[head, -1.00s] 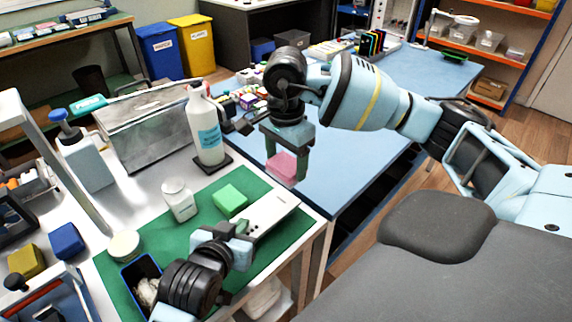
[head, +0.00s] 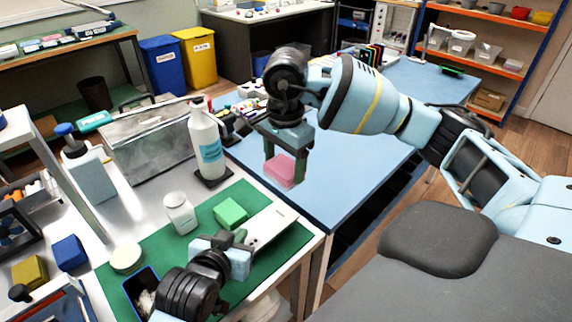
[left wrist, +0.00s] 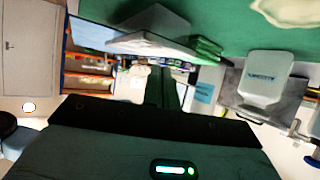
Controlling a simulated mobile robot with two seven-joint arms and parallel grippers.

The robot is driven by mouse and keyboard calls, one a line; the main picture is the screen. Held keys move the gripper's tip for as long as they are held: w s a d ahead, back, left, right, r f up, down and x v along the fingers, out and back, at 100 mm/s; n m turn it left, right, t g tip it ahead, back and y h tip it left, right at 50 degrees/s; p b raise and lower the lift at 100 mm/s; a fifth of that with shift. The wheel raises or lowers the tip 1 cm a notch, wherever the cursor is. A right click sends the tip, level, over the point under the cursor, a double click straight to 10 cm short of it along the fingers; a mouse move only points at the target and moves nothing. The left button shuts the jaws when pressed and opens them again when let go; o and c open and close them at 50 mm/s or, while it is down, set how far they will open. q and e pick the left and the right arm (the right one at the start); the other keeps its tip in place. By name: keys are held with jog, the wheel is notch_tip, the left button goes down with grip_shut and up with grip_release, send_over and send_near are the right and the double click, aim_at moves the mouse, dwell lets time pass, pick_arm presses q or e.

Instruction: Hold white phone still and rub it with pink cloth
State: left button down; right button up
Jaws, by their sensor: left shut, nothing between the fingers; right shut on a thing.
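The white phone (head: 268,228) lies flat near the right edge of the green mat. It also shows in the left wrist view (left wrist: 150,42). My left gripper (head: 240,237) is shut and empty, low over the near-left end of the phone and partly hiding it; I cannot tell whether it touches. Its dark shut fingers (left wrist: 165,88) show in the left wrist view. My right gripper (head: 283,148) is shut on the pink cloth (head: 281,170), a thick pink pad, held above the blue table beyond the phone, apart from it.
A green block (head: 230,213) lies just left of the phone. A small white jar (head: 180,212), a spray bottle (head: 206,142), a round pale tin (head: 126,258) and a blue bin (head: 139,284) stand nearby. The blue tabletop (head: 335,190) right of the pink cloth is clear.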

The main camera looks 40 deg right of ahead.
pick_arm(q)
jog(key=shift+r+p, duration=1.35)
jog(key=shift+r, duration=0.9)
pick_arm(e)
jog(key=shift+t, duration=0.4)
jog(key=shift+r, duration=3.5)
jog(key=shift+f, duration=0.1)
pick_arm(q)
jog(key=p+v, duration=0.1)
jog(key=v, duration=1.1)
pick_arm(e)
notch_tip(320, 180, up, 3)
jog(key=shift+s+r+t, duration=0.1)
jog(key=shift+t, duration=0.2)
